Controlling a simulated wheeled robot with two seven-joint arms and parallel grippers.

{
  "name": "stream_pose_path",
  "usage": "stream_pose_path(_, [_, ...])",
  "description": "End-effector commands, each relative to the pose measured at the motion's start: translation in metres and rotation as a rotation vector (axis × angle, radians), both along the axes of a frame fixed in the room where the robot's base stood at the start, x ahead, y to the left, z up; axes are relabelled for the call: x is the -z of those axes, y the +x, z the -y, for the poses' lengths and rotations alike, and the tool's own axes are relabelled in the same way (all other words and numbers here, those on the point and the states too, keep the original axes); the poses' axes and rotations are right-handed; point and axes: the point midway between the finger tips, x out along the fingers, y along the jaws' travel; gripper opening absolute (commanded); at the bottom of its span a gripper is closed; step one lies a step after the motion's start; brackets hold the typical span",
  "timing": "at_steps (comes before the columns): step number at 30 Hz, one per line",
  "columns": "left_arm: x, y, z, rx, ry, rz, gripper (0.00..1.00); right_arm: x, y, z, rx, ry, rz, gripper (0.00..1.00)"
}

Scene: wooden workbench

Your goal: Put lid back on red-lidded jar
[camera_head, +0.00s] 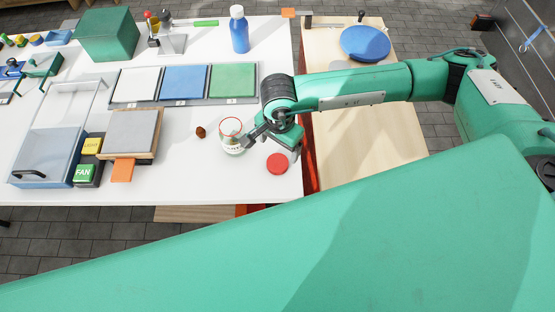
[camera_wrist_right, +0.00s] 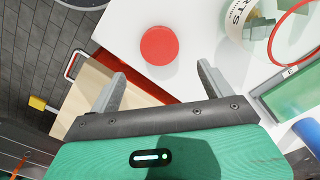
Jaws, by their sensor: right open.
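The open glass jar (camera_head: 231,140) stands on the white worktop with a red ring at its rim and a pale label. It also shows at the top right of the right wrist view (camera_wrist_right: 240,22), with parts inside. The round red lid (camera_head: 277,164) lies flat on the worktop near its right edge, apart from the jar. In the right wrist view the lid (camera_wrist_right: 159,46) is beyond the fingertips. My right gripper (camera_head: 272,143) is open and empty, between jar and lid in the head view; its fingers (camera_wrist_right: 160,84) are wide apart. My left gripper is not in view.
A small brown piece (camera_head: 201,132) lies left of the jar. A blue bottle (camera_head: 239,32) and a tray with white, blue and green panels (camera_head: 183,84) stand behind. A grey-topped block (camera_head: 131,134) and FAN button (camera_head: 86,174) are left. The worktop before the jar is clear.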

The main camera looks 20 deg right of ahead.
Motion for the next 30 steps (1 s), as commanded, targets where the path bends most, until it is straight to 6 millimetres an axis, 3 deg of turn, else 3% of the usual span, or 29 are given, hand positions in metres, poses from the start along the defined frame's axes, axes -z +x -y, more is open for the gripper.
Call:
stream_pose_path(6, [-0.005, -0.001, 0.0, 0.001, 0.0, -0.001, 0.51, 0.024, 0.0, 0.0, 0.001, 0.0, -0.001, 0.82])
stream_pose_path(19, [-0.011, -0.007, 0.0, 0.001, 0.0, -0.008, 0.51, 0.031, -0.001, -0.001, 0.001, 0.0, -0.002, 0.82])
stream_pose_path(24, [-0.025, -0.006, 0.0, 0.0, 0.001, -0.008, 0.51, 0.056, -0.005, -0.005, 0.001, -0.001, -0.003, 0.82])
stream_pose_path(30, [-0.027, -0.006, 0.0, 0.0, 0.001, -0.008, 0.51, 0.077, -0.003, -0.004, 0.0, 0.0, 0.0, 0.82])
